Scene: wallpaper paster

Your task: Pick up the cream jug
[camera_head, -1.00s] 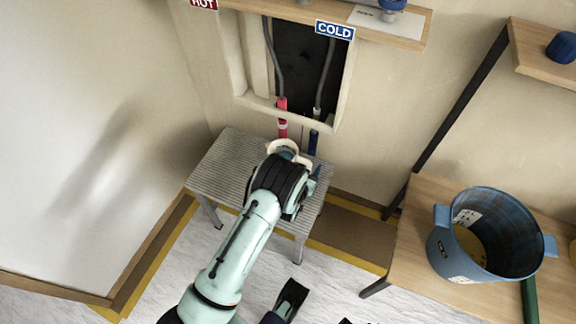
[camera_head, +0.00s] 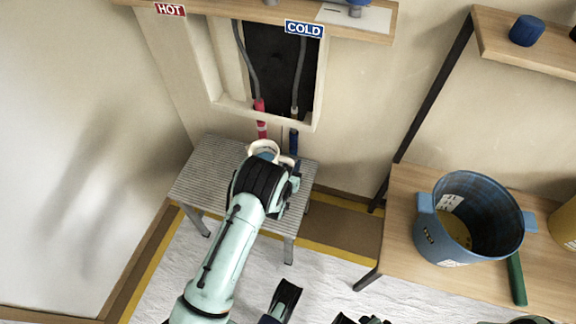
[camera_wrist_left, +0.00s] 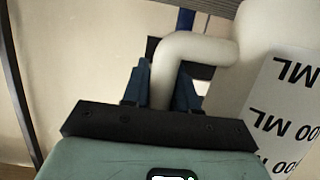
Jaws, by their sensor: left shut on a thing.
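The cream jug (camera_head: 263,147) shows only partly in the head view, its pale rim above the grey slatted stool, behind my left wrist. In the left wrist view, its curved handle (camera_wrist_left: 196,47) passes between the blue fingers, and its body with a white "ML" label (camera_wrist_left: 285,110) is at the right. My left gripper (camera_wrist_left: 160,85) is shut on the handle. Whether the jug touches the stool is hidden. Dark parts at the bottom of the head view look like my right gripper (camera_head: 312,308), mostly cut off.
The slatted stool (camera_head: 205,170) stands against the wall below a recess with red and blue pipes (camera_head: 261,120). A wooden shelf (camera_head: 220,10) runs above it. At the right, a blue bucket (camera_head: 432,235) stands on a wooden bench (camera_head: 402,205). The white floor between them is clear.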

